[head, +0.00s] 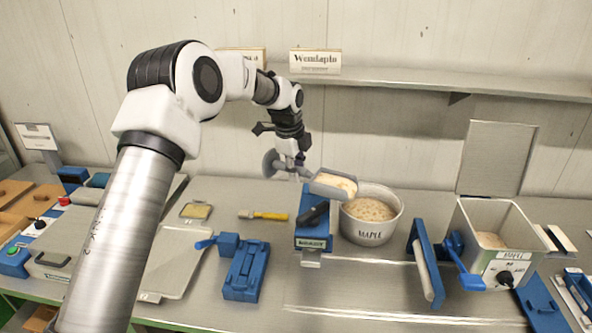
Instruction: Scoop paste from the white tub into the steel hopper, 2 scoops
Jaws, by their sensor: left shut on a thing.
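My left gripper (291,165) is above and left of the tub, shut on a grey scoop (328,192). The scoop carries pale paste and is tilted slightly, over or beside the tub's left rim; I cannot tell whether they touch. The steel hopper (466,227) stands to the right with its lid raised behind it. Some pale paste (490,240) lies inside. My right gripper is not in view.
A blue stand (313,225) with a black-handled tool is left of the tub. A blue-framed roller (427,265) stands between tub and hopper. A yellow-handled brush (265,216), a blue fixture (246,271) and a tray (172,265) lie left. A shelf (440,81) spans the wall.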

